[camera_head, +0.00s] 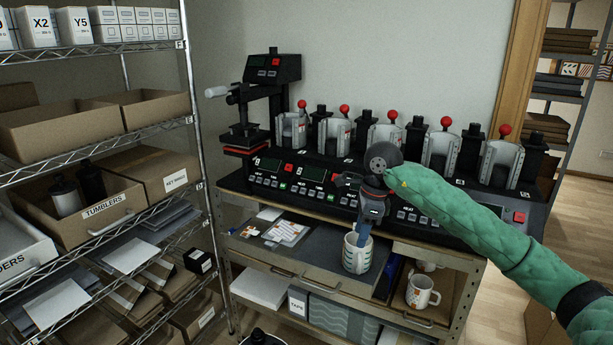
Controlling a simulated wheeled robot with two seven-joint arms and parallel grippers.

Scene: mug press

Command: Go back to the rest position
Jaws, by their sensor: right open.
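My right arm reaches in from the right in a padded green sleeve. My right gripper (362,236) points down at the patterned mug (356,256) and is open. Its finger overlaps the mug's rim in this view, and I cannot tell whether it touches. The mug stands upright on the grey shelf surface (322,262) below the mug press (300,178). My left gripper is not in view.
The press machine with several red-knobbed clamps fills the bench top. A white mug (421,291) stands in the wooden compartment at the right. A wire rack (196,130) with cardboard boxes stands close on the left. Wooden floor (578,215) is open at the right.

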